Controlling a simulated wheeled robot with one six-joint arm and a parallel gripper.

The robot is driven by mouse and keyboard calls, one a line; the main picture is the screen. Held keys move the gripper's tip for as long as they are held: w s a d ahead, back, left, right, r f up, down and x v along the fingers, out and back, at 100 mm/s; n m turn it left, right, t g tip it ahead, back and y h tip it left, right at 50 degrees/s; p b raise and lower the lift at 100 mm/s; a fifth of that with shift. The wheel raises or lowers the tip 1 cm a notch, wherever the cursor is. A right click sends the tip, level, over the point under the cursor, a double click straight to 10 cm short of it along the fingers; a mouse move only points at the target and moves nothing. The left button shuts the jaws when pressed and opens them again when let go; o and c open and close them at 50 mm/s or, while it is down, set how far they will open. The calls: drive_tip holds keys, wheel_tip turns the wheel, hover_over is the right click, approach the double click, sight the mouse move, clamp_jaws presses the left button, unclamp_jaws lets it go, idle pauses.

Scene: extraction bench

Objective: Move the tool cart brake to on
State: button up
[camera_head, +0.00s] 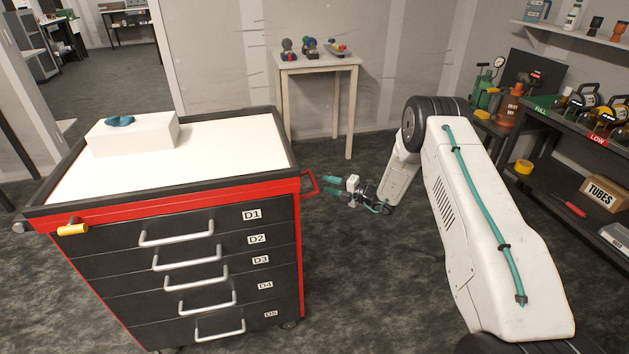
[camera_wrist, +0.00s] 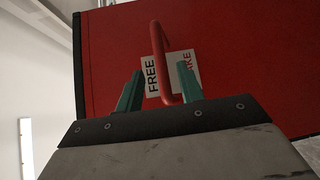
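The tool cart (camera_head: 302,235) is red and black with several drawers. A red bar (camera_head: 316,182) sticks out from its right side near the top. In the wrist view, a bent red bar (camera_wrist: 161,60) stands before the red side panel and partly covers a white label (camera_wrist: 152,78) reading "FREE" and a word ending in "KE". I cannot tell whether this bar is the brake lever or a handle. My gripper (camera_head: 331,185) is just right of the cart's bar. In the wrist view its teal fingers (camera_wrist: 160,85) are apart, one on each side of the bar, without visible contact.
A white box (camera_head: 150,136) with a teal item lies on the cart top. A yellow grip (camera_head: 73,230) juts from the cart's front left corner. A small table (camera_head: 300,62) stands behind, and a dark shelf (camera_head: 560,135) is at right. Floor beside the cart is clear.

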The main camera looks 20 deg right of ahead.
sight(314, 179)
drive_tip(key=x, duration=0.7)
drive_tip(key=shift+s+a, duration=0.25)
drive_tip(key=shift+a, duration=0.1)
clamp_jaws()
drive_tip(key=shift+d, duration=0.3)
drive_tip(key=shift+a, duration=0.1)
